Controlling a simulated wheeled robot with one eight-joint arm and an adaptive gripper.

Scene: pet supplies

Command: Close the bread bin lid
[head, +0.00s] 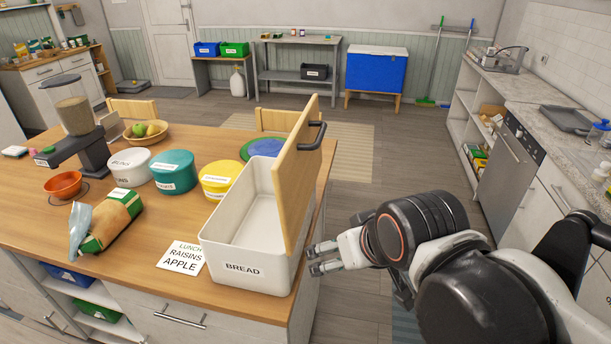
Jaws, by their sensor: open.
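The bread bin (228,265) is a white box marked BREAD near the right edge of the wooden table. Its inside is visible, and the part that shows looks empty. The wooden lid (296,185) stands raised, nearly upright, along the bin's right side. A dark handle (318,135) sits on the lid's right face, near the top. My gripper (312,260) is open and empty, to the right of the bin near the lid's lower part. I cannot tell whether a fingertip touches the bin.
A card (184,256) reading LUNCH RAISINS APPLE lies left of the bin. White (130,170), teal (173,175) and yellow (220,180) canisters stand behind it. A bread bag (108,218) lies further left. Open floor (360,215) is right of the table.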

